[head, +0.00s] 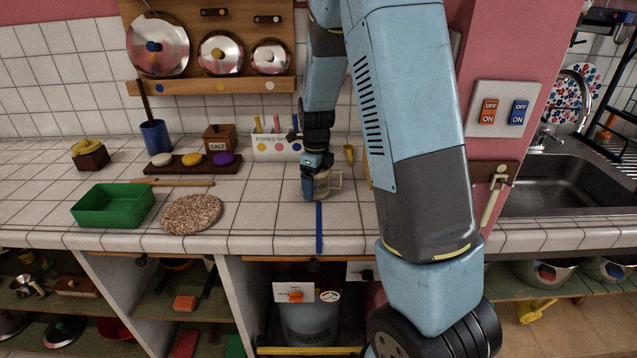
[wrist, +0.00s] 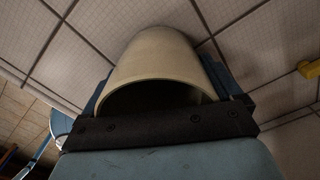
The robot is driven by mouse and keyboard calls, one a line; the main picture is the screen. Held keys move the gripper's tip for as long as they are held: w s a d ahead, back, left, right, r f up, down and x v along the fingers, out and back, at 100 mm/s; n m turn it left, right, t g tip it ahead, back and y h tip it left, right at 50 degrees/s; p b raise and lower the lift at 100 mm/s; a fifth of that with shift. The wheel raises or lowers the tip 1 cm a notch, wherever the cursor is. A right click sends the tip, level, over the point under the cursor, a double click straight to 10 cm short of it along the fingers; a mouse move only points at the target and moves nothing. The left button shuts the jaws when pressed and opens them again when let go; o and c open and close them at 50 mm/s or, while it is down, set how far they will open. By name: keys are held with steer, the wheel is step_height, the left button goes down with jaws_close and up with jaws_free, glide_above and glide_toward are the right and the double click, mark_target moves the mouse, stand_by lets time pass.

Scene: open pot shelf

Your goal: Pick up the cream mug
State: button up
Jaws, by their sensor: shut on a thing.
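The cream mug (head: 322,186) stands on the white tiled counter in the head view, with its handle to the right. My gripper (head: 316,190) comes down over it from above and is shut on it, covering much of its left side. In the wrist view the cream mug (wrist: 160,62) fills the middle, its dark opening toward the camera. The fingers lie along both sides of it. I cannot tell whether its base touches the counter.
A blue strip (head: 319,227) lies in front of the mug. A white utensil holder (head: 275,146) stands behind it. A round cork mat (head: 191,214) and a green tray (head: 113,205) lie to the left. The sink (head: 560,185) is at the right.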

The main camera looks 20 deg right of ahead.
step_height(320, 180, up, 10)
stand_by(0.6)
stand_by(0.9)
